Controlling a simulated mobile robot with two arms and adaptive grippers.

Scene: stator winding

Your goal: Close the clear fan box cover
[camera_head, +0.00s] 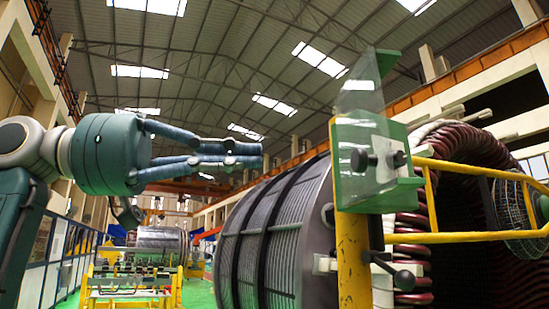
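The fan box (370,165) is a small green, glassy box at the top of a yellow post, right of centre. Dark round knobs show on its face. Its clear cover (362,92) stands up above the box as a see-through pointed panel, raised and tilted, so the cover is open. My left gripper (258,154) comes in from the left with long blue-grey fingers stretched toward the box. The fingertips are close together in this view, with nothing seen between them. They appear clear of the box and cover, with a gap. My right gripper is not in view.
A large ribbed stator (285,235) lies behind the post, with dark red coils at right. Yellow rails (470,237) run right from the post. A dark ball-ended handle (403,280) juts out below the box. Open air lies between my gripper and the box.

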